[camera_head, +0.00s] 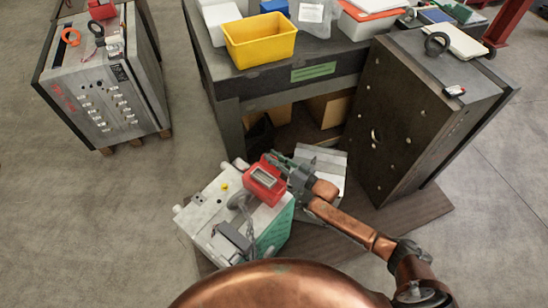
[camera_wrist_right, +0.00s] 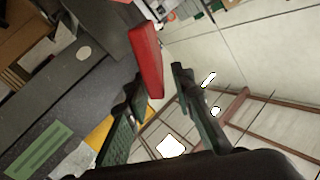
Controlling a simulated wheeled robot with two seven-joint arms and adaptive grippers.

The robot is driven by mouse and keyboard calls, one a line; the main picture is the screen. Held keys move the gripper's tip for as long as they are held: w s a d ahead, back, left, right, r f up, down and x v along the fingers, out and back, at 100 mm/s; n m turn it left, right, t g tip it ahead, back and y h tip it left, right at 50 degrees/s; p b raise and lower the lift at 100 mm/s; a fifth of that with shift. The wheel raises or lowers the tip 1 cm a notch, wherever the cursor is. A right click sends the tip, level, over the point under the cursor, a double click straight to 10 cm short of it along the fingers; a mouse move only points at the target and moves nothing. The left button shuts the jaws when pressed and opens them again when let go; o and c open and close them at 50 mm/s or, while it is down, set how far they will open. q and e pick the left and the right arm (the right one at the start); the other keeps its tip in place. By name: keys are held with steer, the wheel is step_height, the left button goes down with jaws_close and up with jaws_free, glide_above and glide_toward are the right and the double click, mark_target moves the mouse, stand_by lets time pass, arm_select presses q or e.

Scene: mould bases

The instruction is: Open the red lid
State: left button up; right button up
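The red lid (camera_head: 252,181), with a pale panel in its face, sits at the upper right edge of a light grey mould base (camera_head: 208,205). In the right wrist view the red lid (camera_wrist_right: 148,58) shows nearly edge-on as a slab. My right gripper (camera_head: 282,164) is beside the lid's upper right side in the head view. In the wrist view its two fingers (camera_wrist_right: 156,78) are apart, with the lid's lower end near the gap. I cannot tell whether a finger touches it. How far the lid is raised is unclear. My left gripper is not in view.
A dark bench (camera_head: 266,80) with a yellow bin (camera_head: 262,48) stands behind. A dark mould block (camera_head: 395,125) stands at right. A grey plate (camera_head: 328,160) lies behind my right arm. Another mould base (camera_head: 75,85) stands far left, with clear floor between.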

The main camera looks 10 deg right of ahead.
steer(key=shift+c, duration=0.5)
jaws_close()
